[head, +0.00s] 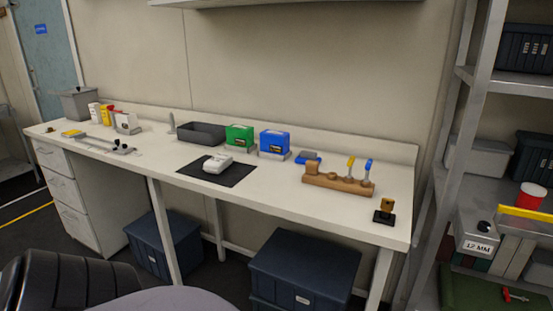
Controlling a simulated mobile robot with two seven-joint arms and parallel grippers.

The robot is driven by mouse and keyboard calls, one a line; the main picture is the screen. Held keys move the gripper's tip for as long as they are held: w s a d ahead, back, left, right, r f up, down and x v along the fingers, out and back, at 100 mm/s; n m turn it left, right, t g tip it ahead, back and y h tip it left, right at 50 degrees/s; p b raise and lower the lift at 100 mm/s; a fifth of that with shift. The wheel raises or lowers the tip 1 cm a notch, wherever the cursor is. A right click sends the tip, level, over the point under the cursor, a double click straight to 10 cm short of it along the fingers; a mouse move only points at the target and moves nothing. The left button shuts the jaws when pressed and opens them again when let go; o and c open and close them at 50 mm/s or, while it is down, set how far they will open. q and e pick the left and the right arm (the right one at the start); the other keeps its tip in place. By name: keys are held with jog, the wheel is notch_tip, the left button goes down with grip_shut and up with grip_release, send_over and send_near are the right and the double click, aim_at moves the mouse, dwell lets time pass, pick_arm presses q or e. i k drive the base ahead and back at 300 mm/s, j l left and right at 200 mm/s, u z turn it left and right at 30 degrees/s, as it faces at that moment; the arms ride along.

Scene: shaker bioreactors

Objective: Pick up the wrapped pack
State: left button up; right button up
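I cannot tell for sure which thing is the wrapped pack. Small white, yellow and red packs (107,115) stand at the far left of the bench. Neither gripper is in view.
The long white bench (285,188) has a wooden holder (339,180) with yellow- and blue-topped tools at right, and a dark tray (201,132) at back. Lidded bins (304,268) stand below. A shelf rack (461,120) stands at right. The bench front between mat and holder is clear.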

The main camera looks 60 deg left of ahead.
aim_at(219, 164)
jog(key=u, duration=2.15)
jog(key=i+j+z, duration=0.5)
jog(key=j, duration=0.15)
jog(key=i+j+z, duration=0.25)
jog(key=j, duration=0.15)
jog(key=k, duration=0.1)
